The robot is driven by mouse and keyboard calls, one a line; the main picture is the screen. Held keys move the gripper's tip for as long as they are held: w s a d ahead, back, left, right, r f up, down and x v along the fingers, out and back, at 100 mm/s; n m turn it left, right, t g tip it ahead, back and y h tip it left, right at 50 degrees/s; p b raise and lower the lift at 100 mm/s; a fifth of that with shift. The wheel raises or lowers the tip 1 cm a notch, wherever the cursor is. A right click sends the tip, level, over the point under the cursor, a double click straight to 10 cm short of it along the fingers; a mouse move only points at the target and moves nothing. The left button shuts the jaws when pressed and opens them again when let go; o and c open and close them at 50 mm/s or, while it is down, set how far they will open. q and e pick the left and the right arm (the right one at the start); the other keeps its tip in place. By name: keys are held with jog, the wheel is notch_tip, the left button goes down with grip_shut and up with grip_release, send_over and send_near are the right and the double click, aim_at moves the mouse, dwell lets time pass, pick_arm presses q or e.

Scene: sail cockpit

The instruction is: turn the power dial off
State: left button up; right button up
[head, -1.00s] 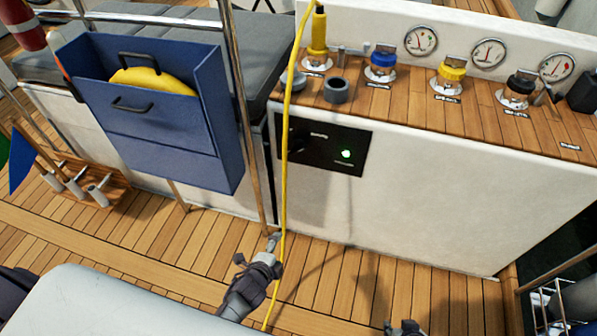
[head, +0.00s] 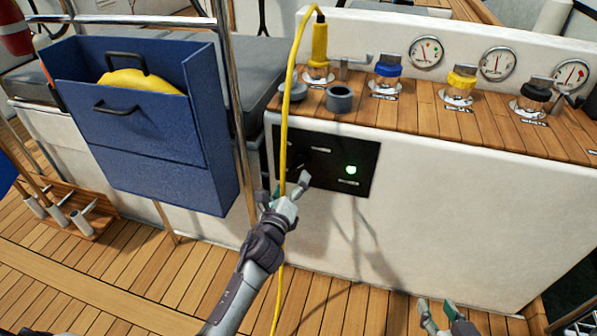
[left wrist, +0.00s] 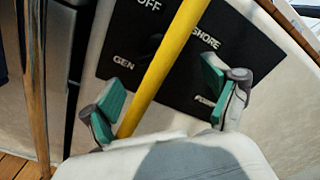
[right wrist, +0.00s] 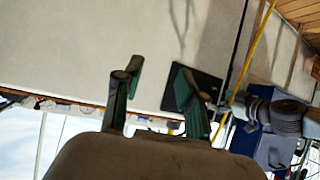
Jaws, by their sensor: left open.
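The black power panel (head: 330,170) is on the white cockpit wall, with a lit green lamp (head: 351,170). Its dial is hard to make out in the dark left part, behind the yellow cable and gripper. My left gripper (head: 289,187) is open just in front of the panel's lower left. In its wrist view the yellow cable (left wrist: 165,62) crosses between the spread fingers (left wrist: 167,100). My right gripper (head: 437,306) is open and empty, low at the right.
The yellow cable (head: 289,85) hangs from a yellow plug (head: 320,45) on the wooden ledge, across the panel. A steel post (head: 232,85) and a blue bin (head: 160,150) stand left of the panel. Capped fittings and gauges line the ledge. The wall right of the panel is clear.

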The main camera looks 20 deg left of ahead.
aim_at(299, 164)
pick_arm(q)
jog(key=w+b, duration=0.1)
jog(key=w, duration=0.5)
pick_arm(e)
jog(key=w+a+r+t+y, duration=0.1)
jog(key=w+r+t, duration=0.2)
jog(key=r, duration=0.2)
jog(key=shift+a+r+t, duration=0.15)
jog(key=shift+a+t, duration=0.15)
jog(key=shift+t, duration=0.1)
pick_arm(q)
jog(key=c, duration=1.1)
jog(key=shift+c, duration=0.2)
